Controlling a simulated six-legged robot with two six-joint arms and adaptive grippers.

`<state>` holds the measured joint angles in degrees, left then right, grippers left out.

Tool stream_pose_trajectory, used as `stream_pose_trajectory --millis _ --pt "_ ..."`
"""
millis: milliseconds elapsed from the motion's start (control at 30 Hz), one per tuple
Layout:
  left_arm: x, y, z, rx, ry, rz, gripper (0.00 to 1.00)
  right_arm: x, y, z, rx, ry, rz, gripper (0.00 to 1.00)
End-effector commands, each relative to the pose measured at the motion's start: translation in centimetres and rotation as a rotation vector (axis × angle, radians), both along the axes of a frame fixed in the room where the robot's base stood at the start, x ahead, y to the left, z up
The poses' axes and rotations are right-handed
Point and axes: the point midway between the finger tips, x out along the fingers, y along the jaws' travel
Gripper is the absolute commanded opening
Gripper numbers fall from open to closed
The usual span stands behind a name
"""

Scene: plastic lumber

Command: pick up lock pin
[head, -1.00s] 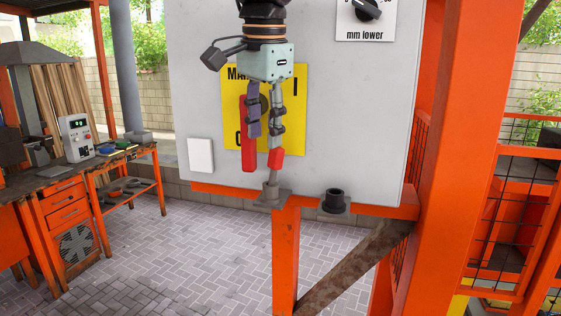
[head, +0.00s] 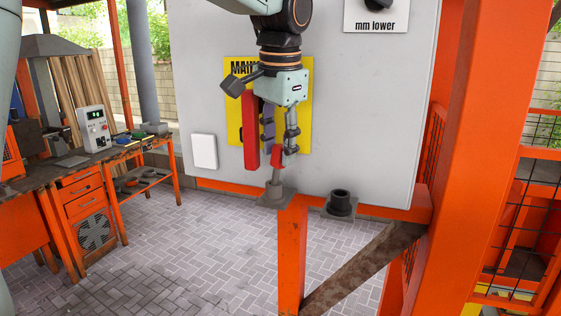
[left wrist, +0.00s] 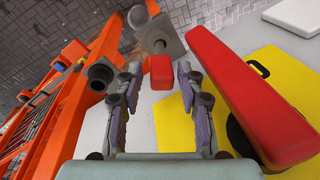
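The lock pin has a red head (head: 277,157) and a grey shaft that stands in a grey socket (head: 273,194) on the orange frame. My left gripper (head: 281,148) points down just above the red head. In the left wrist view the gripper (left wrist: 159,76) is open, with one finger on each side of the red head (left wrist: 160,73). Gaps show between the head and both fingers, and it lies about level with the fingertips. My right gripper is in neither view.
A red lever (head: 251,132) on a yellow plate (head: 305,125) sits close beside the gripper, on the grey cabinet (head: 375,110). An empty dark socket (head: 341,203) stands to the right. An orange post (head: 490,150) rises further right. A workbench (head: 70,180) is far left.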

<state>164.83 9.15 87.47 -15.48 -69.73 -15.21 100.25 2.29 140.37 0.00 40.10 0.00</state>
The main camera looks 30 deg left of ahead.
Motion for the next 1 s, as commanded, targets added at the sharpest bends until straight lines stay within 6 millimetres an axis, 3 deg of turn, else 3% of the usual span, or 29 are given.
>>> stream_pose_trajectory --millis 200,500,933,1000 --pt "0.6 0.3 -2.5 0.000 0.002 0.001 0.38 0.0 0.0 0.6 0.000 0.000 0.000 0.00" --pt "0.8 0.3 -3.0 0.001 -0.001 0.002 0.38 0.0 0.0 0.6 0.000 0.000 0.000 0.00" --pt "0.8 0.3 -3.0 0.002 -0.001 0.001 0.02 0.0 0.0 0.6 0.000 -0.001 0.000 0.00" --pt "0.7 0.3 -3.0 0.002 0.000 0.000 0.00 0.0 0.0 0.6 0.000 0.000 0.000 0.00"
